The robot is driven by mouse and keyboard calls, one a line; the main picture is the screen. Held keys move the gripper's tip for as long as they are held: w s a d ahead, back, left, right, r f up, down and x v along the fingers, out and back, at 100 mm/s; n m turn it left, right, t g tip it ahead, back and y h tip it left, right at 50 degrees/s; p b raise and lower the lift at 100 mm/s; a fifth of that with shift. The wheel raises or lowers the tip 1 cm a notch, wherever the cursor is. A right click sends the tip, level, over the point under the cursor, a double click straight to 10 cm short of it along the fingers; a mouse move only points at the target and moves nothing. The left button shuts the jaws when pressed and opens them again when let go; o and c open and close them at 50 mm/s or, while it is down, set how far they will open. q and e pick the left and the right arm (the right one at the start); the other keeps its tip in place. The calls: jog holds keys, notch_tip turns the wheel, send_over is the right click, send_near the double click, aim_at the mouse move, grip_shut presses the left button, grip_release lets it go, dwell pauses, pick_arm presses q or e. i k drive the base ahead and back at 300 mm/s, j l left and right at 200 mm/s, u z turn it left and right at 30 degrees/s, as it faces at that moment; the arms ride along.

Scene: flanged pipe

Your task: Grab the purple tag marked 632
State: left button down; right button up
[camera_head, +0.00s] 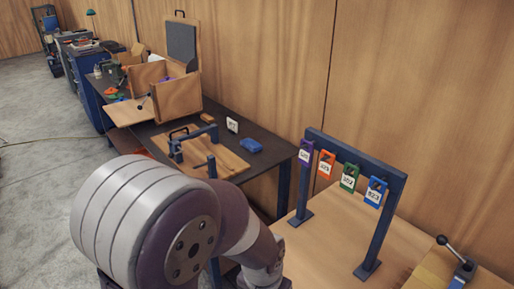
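The purple tag (306,152) hangs at the left end of a dark blue rack (350,154) on the right side of the head view. It has a white label whose number is too small to read surely. An orange tag (326,165), a green tag (349,177) and a blue tag (376,192) hang beside it to the right, each with a white label. One of my arms fills the lower middle of the view, left of the rack. Neither gripper shows.
The rack stands on a light wooden table (335,232), close to a wooden wall. A lever clamp (458,262) is at the lower right.

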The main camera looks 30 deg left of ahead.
aim_at(305, 155)
jog(key=u, duration=0.7)
jog(key=i+j+u, duration=0.1)
jog(key=j+u, duration=0.25)
jog(key=u, duration=0.15)
jog(key=i+j+u, duration=0.4)
jog(key=i+j, duration=0.15)
jog(key=i+j+u, duration=0.45)
jog(key=i, duration=0.2)
jog(key=i+z, duration=0.15)
jog(key=z, duration=0.3)
jog(key=i+z, duration=0.15)
jog(key=z, duration=0.3)
jog(key=i+z, duration=0.1)
jog(key=z, duration=0.35)
jog(key=i+j+z, duration=0.15)
jog(key=z, duration=0.3)
